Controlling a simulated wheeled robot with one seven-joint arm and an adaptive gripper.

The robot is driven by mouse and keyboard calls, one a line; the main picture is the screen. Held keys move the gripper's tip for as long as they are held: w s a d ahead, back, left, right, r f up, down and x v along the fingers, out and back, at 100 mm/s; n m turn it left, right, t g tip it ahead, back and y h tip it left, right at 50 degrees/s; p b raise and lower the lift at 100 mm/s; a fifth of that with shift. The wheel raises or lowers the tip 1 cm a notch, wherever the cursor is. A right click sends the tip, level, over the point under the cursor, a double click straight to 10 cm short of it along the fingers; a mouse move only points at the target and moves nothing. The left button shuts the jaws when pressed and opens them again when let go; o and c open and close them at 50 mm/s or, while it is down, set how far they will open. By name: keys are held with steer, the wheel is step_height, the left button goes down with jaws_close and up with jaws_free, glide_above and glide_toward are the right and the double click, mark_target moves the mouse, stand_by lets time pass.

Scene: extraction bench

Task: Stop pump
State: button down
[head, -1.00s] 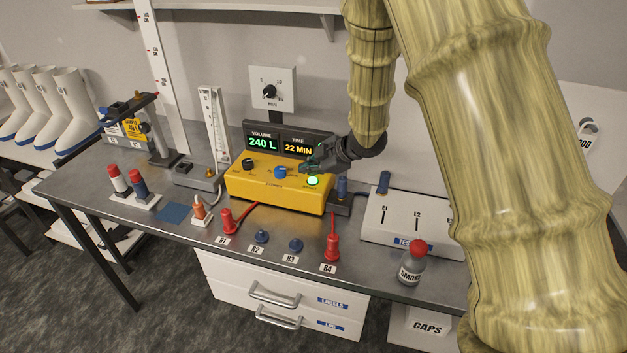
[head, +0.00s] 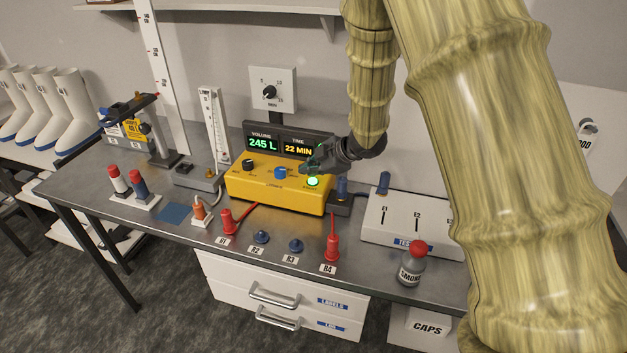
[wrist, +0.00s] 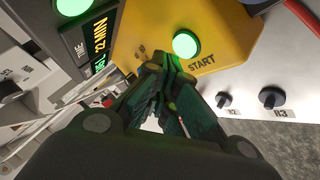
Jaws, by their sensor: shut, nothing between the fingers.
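The yellow pump (head: 258,191) stands on the bench with black knobs and a blue knob on its top. Its display (head: 262,142) reads 245 L and 22 MIN. The round START button (head: 313,181) glows green; it also shows in the wrist view (wrist: 186,44), with the word START beside it. My gripper (head: 306,169) is above the pump's right part, close to the button. In the wrist view my gripper (wrist: 164,62) is shut and empty, its fingertips beside the button. I cannot tell whether they touch the pump.
Red plugs R1 (head: 228,222) and R4 (head: 332,249) stand at the bench front, with blue caps between. A white box (head: 400,222) and a red-topped SMOKE bottle (head: 413,264) are to the right. A dial on a stand (head: 271,91) rises behind the pump.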

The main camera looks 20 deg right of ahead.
mark_target(311, 181)
steer(key=shift+f, duration=0.1)
steer(key=shift+f, duration=0.35)
steer(key=shift+f, duration=0.4)
stand_by(1.0)
steer(key=shift+r, duration=0.15)
steer(key=shift+r+p, duration=0.65)
steer(key=shift+r, duration=0.05)
steer(key=shift+r+p, duration=2.3)
steer(key=shift+r, duration=0.25)
